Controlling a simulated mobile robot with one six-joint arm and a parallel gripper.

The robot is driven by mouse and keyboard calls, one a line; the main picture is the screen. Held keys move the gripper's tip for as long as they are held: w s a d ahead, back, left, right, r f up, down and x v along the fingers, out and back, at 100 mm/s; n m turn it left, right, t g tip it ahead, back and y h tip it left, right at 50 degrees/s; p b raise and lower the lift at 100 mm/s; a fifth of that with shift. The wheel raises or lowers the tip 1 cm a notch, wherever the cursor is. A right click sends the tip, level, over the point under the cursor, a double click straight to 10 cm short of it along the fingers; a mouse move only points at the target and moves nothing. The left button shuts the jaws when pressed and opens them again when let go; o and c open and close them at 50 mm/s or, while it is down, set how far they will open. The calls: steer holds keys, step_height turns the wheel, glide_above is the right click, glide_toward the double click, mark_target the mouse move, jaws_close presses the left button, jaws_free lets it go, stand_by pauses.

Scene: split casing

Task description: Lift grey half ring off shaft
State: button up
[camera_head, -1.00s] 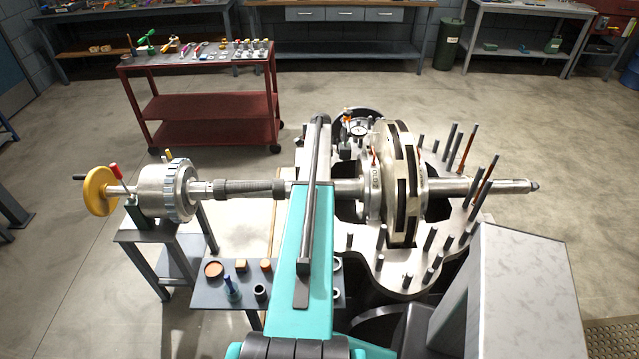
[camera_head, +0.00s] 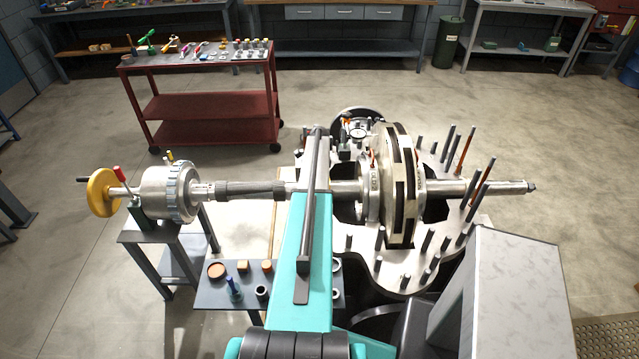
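The shaft (camera_head: 460,188) is a long metallic bar lying level across the view. It carries a large pale impeller wheel (camera_head: 399,185) and a narrower pale ring (camera_head: 372,190) beside it. I cannot single out a grey half ring for certain; the shaft just left of these parts is partly covered by my teal and dark arm links. My gripper does not show; it seems hidden behind my arm.
The grey lower casing (camera_head: 410,278) has several upright studs, some orange. A dial gauge (camera_head: 357,132) stands behind the shaft. Left are a yellow handwheel (camera_head: 104,193) and a small parts table (camera_head: 215,295). A red cart (camera_head: 205,100) stands behind, with open floor around it.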

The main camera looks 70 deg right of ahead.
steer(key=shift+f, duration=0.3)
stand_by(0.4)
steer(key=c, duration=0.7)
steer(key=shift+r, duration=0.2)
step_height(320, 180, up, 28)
steer(key=b, duration=1)
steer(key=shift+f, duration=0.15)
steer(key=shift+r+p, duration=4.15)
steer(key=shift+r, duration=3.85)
